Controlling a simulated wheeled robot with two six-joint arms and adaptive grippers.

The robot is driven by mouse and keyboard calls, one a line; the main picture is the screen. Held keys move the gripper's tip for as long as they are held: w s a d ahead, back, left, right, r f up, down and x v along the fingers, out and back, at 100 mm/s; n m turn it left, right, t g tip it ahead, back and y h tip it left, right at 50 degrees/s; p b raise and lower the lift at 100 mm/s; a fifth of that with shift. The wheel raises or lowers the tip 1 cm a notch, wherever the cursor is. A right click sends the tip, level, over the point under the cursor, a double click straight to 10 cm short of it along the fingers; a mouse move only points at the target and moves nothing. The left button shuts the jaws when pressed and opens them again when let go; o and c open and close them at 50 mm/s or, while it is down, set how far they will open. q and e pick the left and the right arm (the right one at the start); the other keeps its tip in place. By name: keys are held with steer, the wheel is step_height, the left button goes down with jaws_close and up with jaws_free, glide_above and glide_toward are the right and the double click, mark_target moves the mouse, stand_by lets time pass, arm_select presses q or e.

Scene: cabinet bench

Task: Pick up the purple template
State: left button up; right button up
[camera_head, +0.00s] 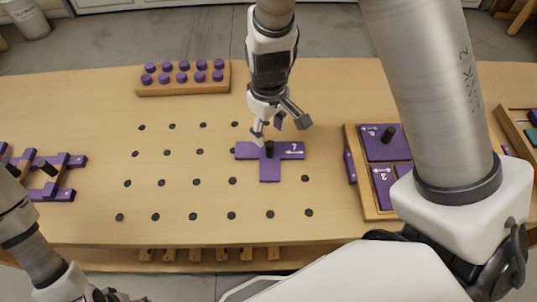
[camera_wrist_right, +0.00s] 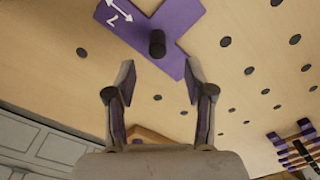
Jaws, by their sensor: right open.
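The purple template (camera_head: 270,169) is a flat T-shaped piece with a black knob, a white double arrow and a figure. It lies on the pegboard-like wooden bench top near the middle. It also shows at the top of the right wrist view (camera_wrist_right: 178,22). My right gripper (camera_head: 268,131) is open and empty, just behind and above the template in the head view. In the right wrist view its two fingers (camera_wrist_right: 158,76) are spread, and the knob appears ahead of the tips, between their lines. The left arm shows at the lower left; its gripper is not visible.
A wooden block with purple pegs (camera_head: 184,79) stands at the back. A wooden tray (camera_head: 352,142) with other purple pieces is on the right, partly behind my right arm. A purple rack (camera_head: 66,177) lies at the left. The bench top (camera_head: 90,110) between has dark holes and free room.

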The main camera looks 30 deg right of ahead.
mark_target(269, 143)
step_height(269, 143, down, 6)
steer(key=shift+w+d+f, duration=0.15)
steer(key=shift+f, duration=0.05)
jaws_close()
steer(key=shift+r, duration=0.15)
